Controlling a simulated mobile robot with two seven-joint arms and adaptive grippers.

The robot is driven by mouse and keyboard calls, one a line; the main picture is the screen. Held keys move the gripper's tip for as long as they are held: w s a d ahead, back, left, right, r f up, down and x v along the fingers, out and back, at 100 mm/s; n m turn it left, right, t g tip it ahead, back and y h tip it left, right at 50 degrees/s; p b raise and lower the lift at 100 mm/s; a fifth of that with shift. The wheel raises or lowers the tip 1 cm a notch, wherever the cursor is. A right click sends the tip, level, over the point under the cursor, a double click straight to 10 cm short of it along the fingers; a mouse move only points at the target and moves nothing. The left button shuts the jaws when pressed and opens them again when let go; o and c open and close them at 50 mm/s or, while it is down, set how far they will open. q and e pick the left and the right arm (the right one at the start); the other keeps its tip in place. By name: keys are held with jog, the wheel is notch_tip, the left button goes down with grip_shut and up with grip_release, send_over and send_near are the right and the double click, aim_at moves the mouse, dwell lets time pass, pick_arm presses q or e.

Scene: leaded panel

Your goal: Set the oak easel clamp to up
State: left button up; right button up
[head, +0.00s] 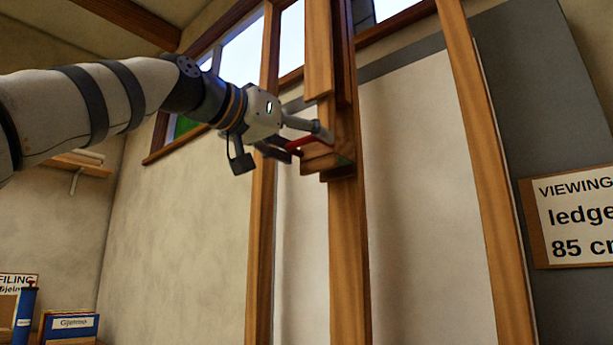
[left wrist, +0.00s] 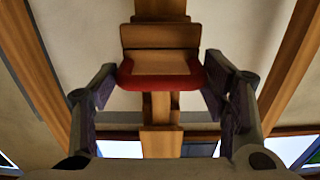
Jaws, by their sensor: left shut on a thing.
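The oak easel (head: 349,250) stands upright in the middle of the head view. Its clamp (head: 322,163) is a wooden block with a red edge, high on the centre post. My left gripper (head: 310,141) reaches it from the left and is shut on it. In the left wrist view the clamp (left wrist: 160,83) shows its red rim, with a finger of the left gripper (left wrist: 160,90) at each side. The fingers partly cover the clamp in the head view. My right gripper is in neither view.
A grey board with a "VIEWING ledge 85 cm" sign (head: 575,218) stands at the right. A wall shelf (head: 82,166) is at the left, with a blue box (head: 70,325) below it. Windows line the wall top.

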pick_arm(q)
jog(key=shift+r, duration=0.5)
jog(key=o, duration=1.4)
jog(key=shift+f, duration=0.1)
jog(key=shift+o, duration=0.2)
jog(key=shift+d, duration=0.2)
jog(key=shift+a, duration=0.1)
